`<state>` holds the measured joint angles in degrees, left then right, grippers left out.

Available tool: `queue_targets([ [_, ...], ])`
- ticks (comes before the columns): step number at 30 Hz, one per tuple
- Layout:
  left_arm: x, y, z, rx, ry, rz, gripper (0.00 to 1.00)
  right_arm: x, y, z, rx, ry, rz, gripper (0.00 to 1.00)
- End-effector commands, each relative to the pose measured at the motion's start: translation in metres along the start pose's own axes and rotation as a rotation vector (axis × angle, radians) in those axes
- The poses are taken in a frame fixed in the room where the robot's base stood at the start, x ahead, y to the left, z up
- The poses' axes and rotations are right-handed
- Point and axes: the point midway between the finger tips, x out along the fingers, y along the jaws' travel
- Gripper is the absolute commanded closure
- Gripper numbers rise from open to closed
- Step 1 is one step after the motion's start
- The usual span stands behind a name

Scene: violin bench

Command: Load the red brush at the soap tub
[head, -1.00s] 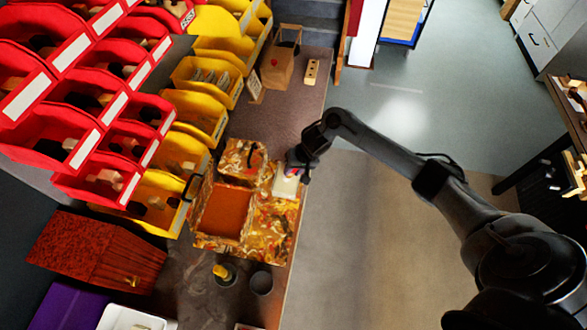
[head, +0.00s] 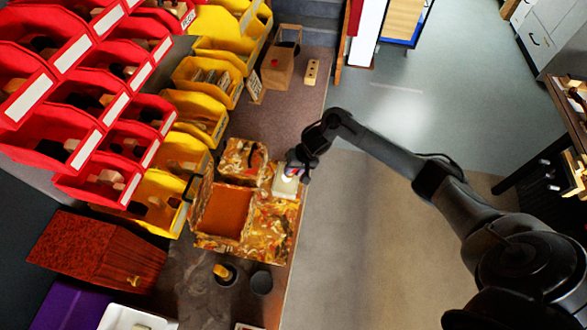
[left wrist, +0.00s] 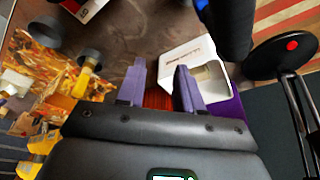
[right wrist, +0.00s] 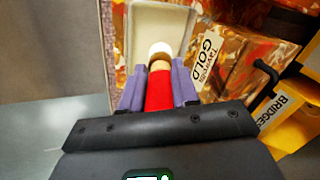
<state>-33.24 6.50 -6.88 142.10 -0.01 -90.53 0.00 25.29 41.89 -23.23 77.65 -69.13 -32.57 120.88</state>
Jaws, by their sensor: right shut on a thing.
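My right gripper (right wrist: 158,90) is shut on the red brush (right wrist: 158,88), whose handle lies between the purple fingers. The brush's white tip points away from the wrist, over the pale rectangular soap tub (right wrist: 142,22). I cannot tell whether the tip touches the tub's contents. In the head view, the right gripper (head: 297,166) is just above the tub (head: 286,187), at the bench's right edge, and mostly hides the brush. My left gripper (left wrist: 160,88) is open and empty in the left wrist view. It is out of the head view.
A marbled open box (head: 199,208) adjoins the tub. Two dark cups (head: 261,283) stand in front, one holding a yellow-handled thing (head: 221,271). Red and yellow bins (head: 170,205) fill the left. A white open container (left wrist: 183,56) is near the left gripper.

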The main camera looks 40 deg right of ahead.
Motion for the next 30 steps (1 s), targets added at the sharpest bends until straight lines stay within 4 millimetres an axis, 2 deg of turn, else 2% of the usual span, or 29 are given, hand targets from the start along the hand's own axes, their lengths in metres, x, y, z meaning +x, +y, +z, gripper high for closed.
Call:
queue_targets([
  [30,-0.074,-0.005,-0.023,0.011,-0.001,-0.009,0.64,-0.053,-0.019,-0.006,0.0,-0.001,0.0,1.0],
])
